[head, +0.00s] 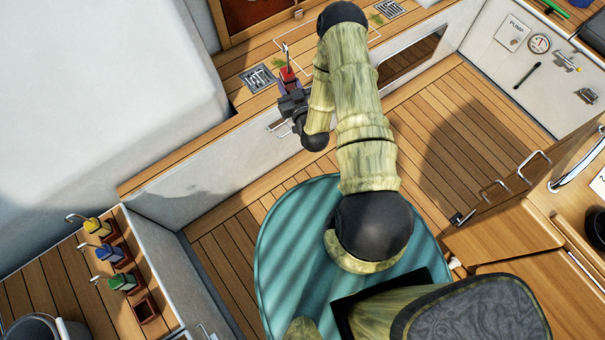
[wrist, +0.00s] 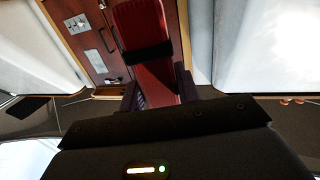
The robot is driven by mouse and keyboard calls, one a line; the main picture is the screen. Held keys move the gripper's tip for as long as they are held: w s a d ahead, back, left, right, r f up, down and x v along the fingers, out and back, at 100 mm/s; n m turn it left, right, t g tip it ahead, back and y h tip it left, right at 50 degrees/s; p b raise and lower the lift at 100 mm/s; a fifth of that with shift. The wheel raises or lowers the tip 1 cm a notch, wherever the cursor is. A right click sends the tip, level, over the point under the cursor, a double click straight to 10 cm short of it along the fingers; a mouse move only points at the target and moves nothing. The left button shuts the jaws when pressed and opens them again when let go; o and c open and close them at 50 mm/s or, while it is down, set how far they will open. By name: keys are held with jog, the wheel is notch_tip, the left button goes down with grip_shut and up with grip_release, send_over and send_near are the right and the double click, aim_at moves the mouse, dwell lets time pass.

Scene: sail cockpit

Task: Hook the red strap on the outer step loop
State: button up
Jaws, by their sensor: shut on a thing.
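The red strap (head: 289,77) is upright in my gripper (head: 290,92), with its metal hook standing above it. Metal loops show at the wooden step on the right: one loop (head: 495,187) and another loop (head: 534,163). I cannot tell which is the outer one. The strap's hook is far from both, touching neither.
A rack at lower left holds yellow (head: 96,226), blue (head: 108,252) and green (head: 122,281) straps beside an empty slot (head: 146,308). A bucket (head: 32,328) stands near it. A round teal surface (head: 285,240) lies below my arm. The slatted cockpit floor (head: 470,125) has clear room.

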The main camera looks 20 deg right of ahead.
jog(key=s+f+n+y+b, duration=0.1)
jog(key=s+f+b, duration=0.1)
jog(key=f+b, duration=1.5)
jog(key=s+d+f+n+y+b, duration=0.1)
jog(key=s+f+y+b, duration=0.1)
jog(key=f+b, duration=1.6)
jog(key=s+d+f+y+b, duration=0.1)
jog(key=s+f+b, duration=0.1)
jog(key=f+b, duration=1.6)
jog(key=shift+d+n+g+b, duration=0.25)
jog(key=shift+n+g+b, duration=0.15)
jog(key=shift+b, duration=0.55)
jog(key=w+a+f+b, duration=0.1)
jog(key=w+a+b, duration=0.1)
jog(key=w, duration=0.4)
jog(key=w+a+f+b, duration=0.2)
jog(key=w, duration=0.5)
jog(key=shift+a+f+b, duration=0.2)
jog(key=shift+f+b, duration=0.05)
jog(key=shift+b, duration=0.1)
jog(key=shift+w, duration=0.1)
jog(key=o, duration=1.3)
jog(key=shift+c, duration=0.2)
